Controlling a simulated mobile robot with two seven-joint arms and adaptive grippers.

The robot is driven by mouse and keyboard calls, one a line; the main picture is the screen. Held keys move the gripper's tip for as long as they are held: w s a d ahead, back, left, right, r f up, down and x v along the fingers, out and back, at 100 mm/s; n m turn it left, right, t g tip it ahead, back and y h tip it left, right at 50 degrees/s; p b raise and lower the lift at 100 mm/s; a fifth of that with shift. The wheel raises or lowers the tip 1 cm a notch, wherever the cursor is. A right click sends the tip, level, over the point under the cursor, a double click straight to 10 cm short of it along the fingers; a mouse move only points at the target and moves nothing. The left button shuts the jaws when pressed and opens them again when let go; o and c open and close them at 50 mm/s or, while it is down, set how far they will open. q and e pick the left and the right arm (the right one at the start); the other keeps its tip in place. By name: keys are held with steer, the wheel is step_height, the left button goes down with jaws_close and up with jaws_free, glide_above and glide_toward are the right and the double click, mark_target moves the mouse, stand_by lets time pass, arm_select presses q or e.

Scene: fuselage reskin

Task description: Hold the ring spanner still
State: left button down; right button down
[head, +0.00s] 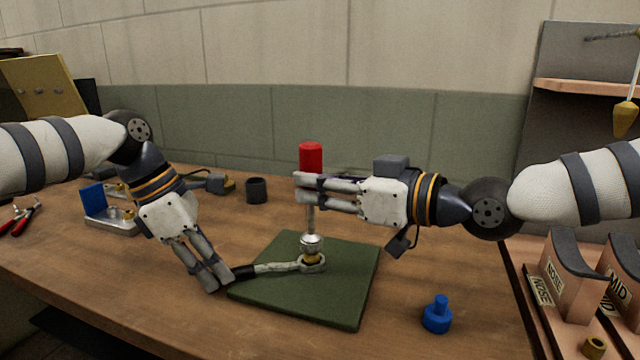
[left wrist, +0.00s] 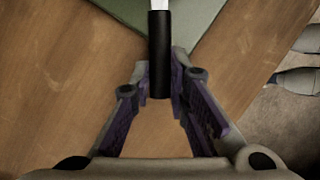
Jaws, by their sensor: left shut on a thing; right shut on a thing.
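The ring spanner (head: 276,267) lies low over the green mat, its silver shank running right to a ring around a brass-coloured fitting (head: 313,258). My left gripper (head: 220,284) is shut on the spanner's black handle at the mat's left edge. The left wrist view shows the black handle (left wrist: 159,50) between the fingertips. My right gripper (head: 305,190) is shut on an upright tool with a red top (head: 311,157). The tool's silver shaft goes down to a round metal piece (head: 312,243) above the fitting. Its middle is partly hidden by the fingers.
The green mat (head: 340,300) lies on the wooden table (head: 130,275). A blue knob-shaped piece (head: 437,316) stands right of it. A dark cup (head: 256,190) and a metal tray with a blue lid (head: 110,222) are behind. Labelled stands (head: 568,275) are at the right. Red-handled pliers (head: 20,222) lie far left.

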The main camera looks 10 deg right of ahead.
steer(key=shift+f, duration=0.95)
steer(key=shift+a+r, duration=0.1)
steer(key=shift+a, duration=0.05)
steer(key=shift+s+a+m+t+h, duration=0.15)
steer(key=shift+m+t+h, duration=0.25)
steer(key=shift+m, duration=0.1)
steer(key=shift+a+m+t+h, duration=0.2)
steer(key=shift+m+t+h, duration=0.25)
steer(key=shift+m+h, duration=1.8)
steer(key=shift+a+m+t+h, duration=0.15)
steer(key=shift+m+t+h, duration=0.35)
steer(key=shift+m+h, duration=1.75)
steer(key=shift+a+m+t+h, duration=0.35)
steer(key=shift+m+h, duration=0.75)
steer(key=shift+h, duration=2.2)
steer(key=shift+d, duration=0.25)
